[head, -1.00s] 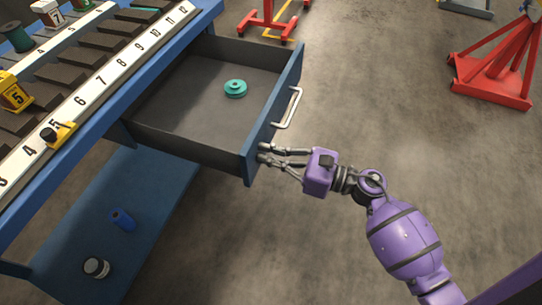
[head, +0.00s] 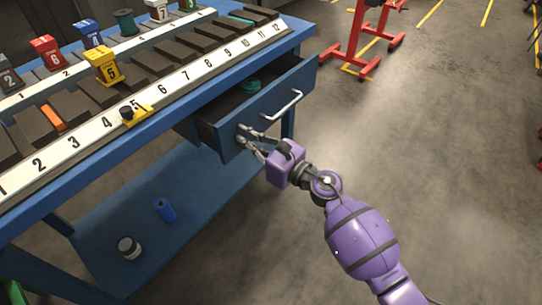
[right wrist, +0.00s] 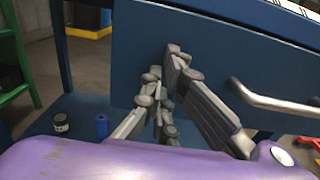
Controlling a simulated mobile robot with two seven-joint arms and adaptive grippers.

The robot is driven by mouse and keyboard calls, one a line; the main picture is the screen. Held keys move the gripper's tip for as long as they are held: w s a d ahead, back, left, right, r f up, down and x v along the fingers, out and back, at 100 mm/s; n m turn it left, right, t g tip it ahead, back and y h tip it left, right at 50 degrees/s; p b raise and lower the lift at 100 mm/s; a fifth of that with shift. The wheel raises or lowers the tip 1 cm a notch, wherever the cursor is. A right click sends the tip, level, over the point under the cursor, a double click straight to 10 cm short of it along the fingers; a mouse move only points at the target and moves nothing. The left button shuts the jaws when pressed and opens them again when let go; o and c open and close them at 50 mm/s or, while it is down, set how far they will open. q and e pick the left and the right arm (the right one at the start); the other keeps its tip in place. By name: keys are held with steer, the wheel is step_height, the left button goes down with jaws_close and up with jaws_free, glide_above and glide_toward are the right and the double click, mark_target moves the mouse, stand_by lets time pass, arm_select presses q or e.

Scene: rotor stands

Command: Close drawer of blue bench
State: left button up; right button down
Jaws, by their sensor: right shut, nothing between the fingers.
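The blue bench (head: 165,112) has a drawer (head: 268,110) that stands partly out on its right side. The drawer's blue front carries a silver bar handle (head: 275,108). A teal round part (head: 251,86) lies inside the drawer. My right gripper (head: 242,134) is shut and empty, with its fingertips at the drawer front beside the handle's near end. In the right wrist view the fingers (right wrist: 165,75) point at the blue drawer front, with the handle (right wrist: 275,100) to their right. Contact looks likely but I cannot be sure. My left gripper is not in view.
The bench top holds a numbered white strip (head: 190,85), dark blocks and several coloured numbered pieces. On the lower shelf (head: 150,195) are a blue cylinder (head: 165,209) and a dark jar (head: 129,247). A red stand (head: 355,45) is behind.

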steer(key=b+x, duration=0.2)
steer(key=x, duration=0.6)
steer(key=shift+f, duration=0.1)
steer(key=shift+w+a, duration=0.4)
steer(key=shift+a, duration=0.1)
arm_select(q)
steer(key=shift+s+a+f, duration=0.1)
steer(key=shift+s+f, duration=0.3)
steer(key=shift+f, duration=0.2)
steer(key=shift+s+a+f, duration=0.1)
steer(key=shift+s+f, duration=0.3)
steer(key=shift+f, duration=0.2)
arm_select(e)
steer(key=shift+a, duration=0.1)
